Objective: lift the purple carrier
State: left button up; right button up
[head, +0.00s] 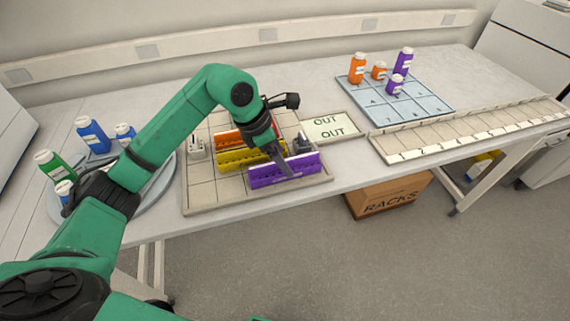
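The purple carrier (305,166) is a long, low rack at the front of a beige gridded tray (230,192) on the bench. It stands upright, and I see no gap between it and the tray. My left gripper (288,170) reaches down from behind and above, with its dark fingertips over the middle of the purple carrier. Whether the fingers are closed around it I cannot tell, as the hand hides part of the grip. My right gripper is not in view.
A yellow carrier (232,160) and an orange carrier (230,138) stand close behind the purple one. A white block (196,149) is at the tray's left. The OUT pad (330,127) lies right of the tray. Bottles including a green one (50,164) stand left, near my arm.

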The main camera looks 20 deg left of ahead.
pick_arm(q)
jog(key=x, duration=0.2)
jog(key=shift+w+d+f, duration=0.1)
jog(key=shift+d+f, duration=0.05)
jog(key=shift+f, duration=0.15)
grip_shut()
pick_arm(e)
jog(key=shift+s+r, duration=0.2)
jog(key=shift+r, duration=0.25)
pick_arm(q)
jog(key=shift+r, duration=0.2)
